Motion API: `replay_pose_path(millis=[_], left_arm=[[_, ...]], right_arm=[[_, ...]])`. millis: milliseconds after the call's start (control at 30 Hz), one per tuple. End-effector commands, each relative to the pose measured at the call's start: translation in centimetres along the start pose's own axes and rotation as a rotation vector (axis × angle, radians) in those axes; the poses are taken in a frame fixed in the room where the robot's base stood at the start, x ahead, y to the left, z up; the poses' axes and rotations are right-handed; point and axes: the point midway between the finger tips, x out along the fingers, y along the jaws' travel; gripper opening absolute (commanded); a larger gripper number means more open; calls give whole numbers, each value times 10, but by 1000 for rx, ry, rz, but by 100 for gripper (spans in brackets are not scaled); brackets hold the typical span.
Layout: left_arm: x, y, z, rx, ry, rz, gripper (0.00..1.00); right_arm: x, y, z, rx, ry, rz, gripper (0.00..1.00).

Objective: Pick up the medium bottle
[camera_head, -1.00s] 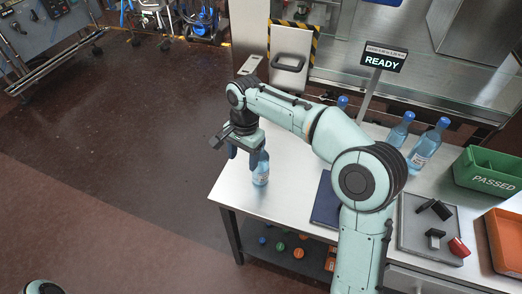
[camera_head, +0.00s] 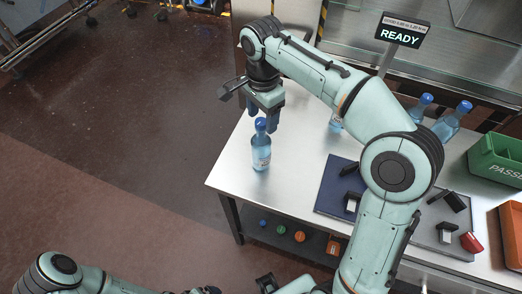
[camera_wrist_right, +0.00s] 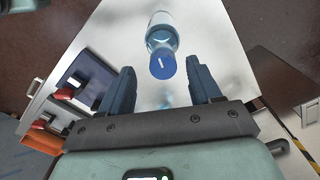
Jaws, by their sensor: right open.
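A blue-tinted bottle (camera_head: 261,155) with a blue cap and white label stands upright near the left end of the metal table (camera_head: 222,174). My right gripper (camera_head: 263,118) is open, its fingers pointing down close to the bottle's cap. In the right wrist view the bottle (camera_wrist_right: 160,25) lies ahead of the spread fingers (camera_wrist_right: 162,85), its cap lined up with the gap; nothing is held. Other similar bottles stand further back: one (camera_head: 336,123) partly behind my right arm, and two (camera_head: 419,108) (camera_head: 447,125) to the right. My left arm shows at the bottom edge; its gripper is unclear.
A dark blue pad (camera_head: 331,190) and a grey tray (camera_head: 455,250) with small dark and red parts lie right of the bottle. A green bin (camera_head: 497,160) and an orange bin (camera_head: 511,225) stand at the right. A READY sign (camera_head: 402,33) rises behind. Table around the bottle is clear.

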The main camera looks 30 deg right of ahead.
Motion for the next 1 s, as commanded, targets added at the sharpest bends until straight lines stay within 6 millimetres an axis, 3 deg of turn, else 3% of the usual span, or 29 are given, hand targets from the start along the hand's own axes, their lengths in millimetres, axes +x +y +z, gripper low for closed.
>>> replay_pose_path(millis=[300,600,633,667,800,833,1000], left_arm=[[10,-5,3,-1,-5,-2,97],[11,-5,3,-1,-5,-2,97],[11,-5,3,-2,-5,-2,97],[11,-5,3,-2,-5,-2,97],[11,-5,3,-2,-5,-2,97],[11,-5,3,-2,-5,-2,97],[11,-5,3,-2,-5,-2,97]], right_arm=[[45,-3,1,-1,-1,4,63],[50,-4,1,-1,-1,-1,63],[50,-4,1,-1,-1,-1,60],[50,-4,1,-1,-1,-1,50],[50,-4,1,-1,-1,0,4],[50,-4,1,-1,-1,0,0],[49,-4,1,-1,-1,-2,0]])
